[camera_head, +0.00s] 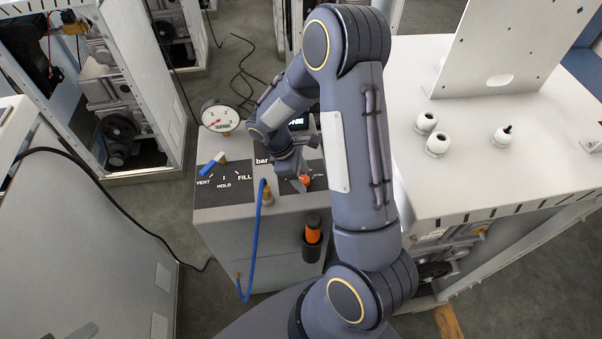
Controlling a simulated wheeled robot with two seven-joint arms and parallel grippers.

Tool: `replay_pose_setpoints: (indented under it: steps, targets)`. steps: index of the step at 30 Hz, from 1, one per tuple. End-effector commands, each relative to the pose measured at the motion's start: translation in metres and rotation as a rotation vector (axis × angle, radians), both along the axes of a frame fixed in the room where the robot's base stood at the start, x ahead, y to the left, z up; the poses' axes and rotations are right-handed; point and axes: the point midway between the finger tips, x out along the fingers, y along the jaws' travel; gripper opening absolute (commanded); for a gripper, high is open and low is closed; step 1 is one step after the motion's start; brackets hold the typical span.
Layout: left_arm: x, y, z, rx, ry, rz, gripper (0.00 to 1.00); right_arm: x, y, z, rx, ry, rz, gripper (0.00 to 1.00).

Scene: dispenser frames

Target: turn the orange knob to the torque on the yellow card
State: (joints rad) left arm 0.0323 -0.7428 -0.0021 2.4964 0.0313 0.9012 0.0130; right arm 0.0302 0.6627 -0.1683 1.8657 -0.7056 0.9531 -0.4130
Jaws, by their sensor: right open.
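A small orange knob (305,179) sits on the black panel on top of the grey cabinet (225,225), mostly covered by my right gripper. My right gripper (299,182) is above and beside the knob, with its jaws open; whether a finger touches the knob cannot be told. The scale around the knob is largely hidden by my arm. A small display (298,122) with lit digits shows behind the gripper, too small to read. I cannot make out a yellow card. My left gripper is not in view.
A round gauge (220,116) and a blue lever (213,164) marked VENT, HOLD, FILL are left of the knob. A blue hose (254,235) and an orange-handled tool (313,232) are at the cabinet's front. A white table (480,185) with white fittings (438,143) is right.

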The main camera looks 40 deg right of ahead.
Motion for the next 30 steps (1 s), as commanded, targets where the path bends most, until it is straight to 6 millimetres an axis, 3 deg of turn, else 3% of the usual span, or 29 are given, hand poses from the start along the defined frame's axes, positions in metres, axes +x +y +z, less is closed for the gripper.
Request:
replay_pose_setpoints:
  steps: [4,14,23,30]
  targets:
    - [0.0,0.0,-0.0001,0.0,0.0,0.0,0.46,0.0,0.0,0.0,0.0,0.0,0.0,0.52]
    - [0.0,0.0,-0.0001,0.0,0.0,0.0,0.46,0.0002,0.0001,0.0003,0.0,0.0,0.0,0.08]
    - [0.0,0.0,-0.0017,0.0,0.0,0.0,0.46,0.0009,-0.0004,0.0001,0.0,-0.002,-0.033,0.07]
    - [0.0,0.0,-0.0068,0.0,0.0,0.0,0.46,0.0018,-0.0013,-0.0007,0.0,-0.003,-0.162,0.07]
